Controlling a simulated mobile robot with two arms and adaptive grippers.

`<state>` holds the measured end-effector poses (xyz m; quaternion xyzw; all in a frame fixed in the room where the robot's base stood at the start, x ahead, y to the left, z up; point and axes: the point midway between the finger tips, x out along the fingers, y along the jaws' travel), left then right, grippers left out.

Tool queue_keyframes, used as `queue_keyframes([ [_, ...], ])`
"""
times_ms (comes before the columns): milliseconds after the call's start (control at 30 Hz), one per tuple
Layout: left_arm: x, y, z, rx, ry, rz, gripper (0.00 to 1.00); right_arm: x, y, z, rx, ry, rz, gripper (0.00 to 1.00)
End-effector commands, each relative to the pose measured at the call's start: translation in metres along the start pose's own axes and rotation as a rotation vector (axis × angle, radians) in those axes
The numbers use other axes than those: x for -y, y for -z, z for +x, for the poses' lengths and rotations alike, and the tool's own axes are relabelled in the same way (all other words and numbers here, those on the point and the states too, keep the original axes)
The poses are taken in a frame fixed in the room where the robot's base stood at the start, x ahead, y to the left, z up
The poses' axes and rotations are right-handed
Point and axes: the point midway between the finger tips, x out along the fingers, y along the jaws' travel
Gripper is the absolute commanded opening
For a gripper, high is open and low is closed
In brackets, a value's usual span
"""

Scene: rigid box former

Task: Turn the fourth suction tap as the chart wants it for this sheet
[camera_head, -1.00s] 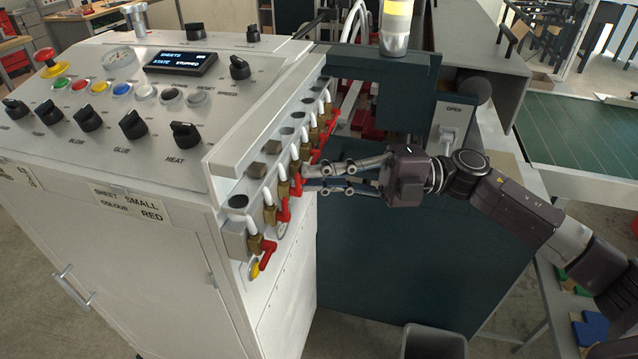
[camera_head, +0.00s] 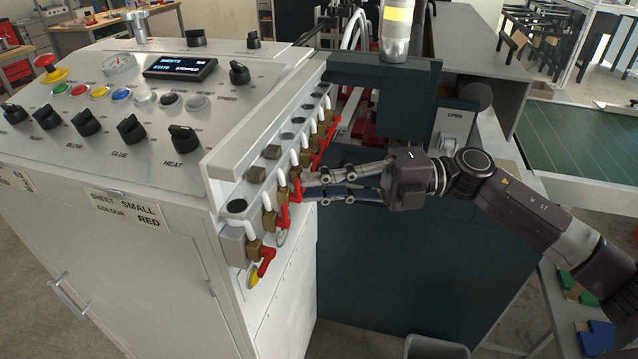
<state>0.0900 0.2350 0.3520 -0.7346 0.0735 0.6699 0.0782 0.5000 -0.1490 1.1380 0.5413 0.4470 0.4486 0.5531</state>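A row of suction taps with red handles and brass bodies runs along the right side of the white control cabinet (camera_head: 120,262). The front tap (camera_head: 265,258) is nearest me. The one behind it (camera_head: 282,217) and the third (camera_head: 296,188) follow, with several more further back. My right gripper (camera_head: 304,190) comes in from the right with its two fingers apart. Its fingertips are at the third handle from the front; I cannot tell whether they touch it. A label plate (camera_head: 128,208) reads "SHEET SMALL COLOUR RED". No chart is readable. My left gripper is out of view.
The cabinet top carries knobs, coloured buttons and a display (camera_head: 180,68) reading "STATE STOPPED". A dark machine body (camera_head: 400,270) stands below my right arm. A lamp post (camera_head: 396,30) rises behind the taps. A grey bin (camera_head: 436,347) is at the bottom, and a green conveyor (camera_head: 580,135) at right.

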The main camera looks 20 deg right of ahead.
Motion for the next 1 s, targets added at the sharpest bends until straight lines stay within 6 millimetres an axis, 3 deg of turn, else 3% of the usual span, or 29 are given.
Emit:
queue_keyframes([
  [100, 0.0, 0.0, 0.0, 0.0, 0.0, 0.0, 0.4, 0.0, 0.0, 0.0, 0.001, -0.001, 0.001, 0.25],
  [467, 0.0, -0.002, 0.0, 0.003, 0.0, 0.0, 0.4, -0.001, -0.002, -0.009, 0.005, -0.001, 0.003, 0.25],
  [1000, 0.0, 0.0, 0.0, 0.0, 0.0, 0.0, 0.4, 0.001, -0.001, -0.108, 0.003, 0.0, 0.002, 0.25],
])
